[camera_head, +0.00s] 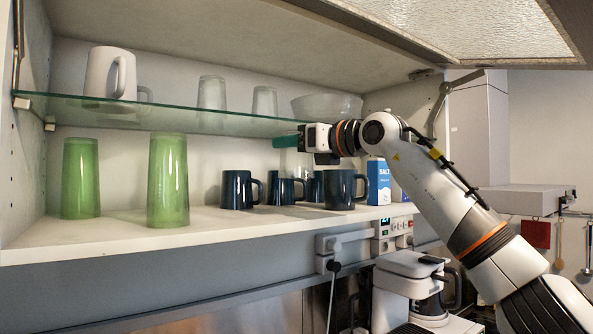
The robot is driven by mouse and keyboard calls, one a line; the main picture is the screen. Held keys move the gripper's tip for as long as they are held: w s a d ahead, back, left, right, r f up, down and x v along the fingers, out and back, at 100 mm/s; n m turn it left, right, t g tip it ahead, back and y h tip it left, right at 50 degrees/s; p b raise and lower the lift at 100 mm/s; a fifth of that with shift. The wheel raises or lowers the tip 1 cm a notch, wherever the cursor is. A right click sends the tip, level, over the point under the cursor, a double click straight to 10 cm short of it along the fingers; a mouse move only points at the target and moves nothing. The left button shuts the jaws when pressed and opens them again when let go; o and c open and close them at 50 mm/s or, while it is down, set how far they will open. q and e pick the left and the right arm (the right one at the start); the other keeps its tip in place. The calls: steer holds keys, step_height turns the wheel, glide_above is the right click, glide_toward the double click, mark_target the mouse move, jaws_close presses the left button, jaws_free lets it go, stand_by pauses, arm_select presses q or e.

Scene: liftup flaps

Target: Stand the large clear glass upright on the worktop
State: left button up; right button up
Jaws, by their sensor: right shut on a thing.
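My right gripper (290,143) reaches into the open cabinet from the right, just below the glass shelf and above the dark blue mugs. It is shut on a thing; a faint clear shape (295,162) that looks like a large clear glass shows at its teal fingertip. The glass's outline and tilt are hard to make out. Two more clear glasses, a left one (211,92) and a right one (264,101), stand on the glass shelf above. My left gripper is not in view.
The glass shelf (180,115) also bears a white mug (103,75) and a clear bowl (335,106). Two green glasses (80,180), several blue mugs (237,190) and a salt box (378,182) stand on the cabinet floor (110,238). A coffee machine (410,285) stands below.

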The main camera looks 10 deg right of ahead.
steer(key=s+a+b+v, duration=0.2)
steer(key=b+v, duration=0.7)
steer(key=v, duration=1)
steer(key=shift+s+a, duration=0.2)
steer(key=shift+a, duration=0.25)
steer(key=shift+f, duration=0.1)
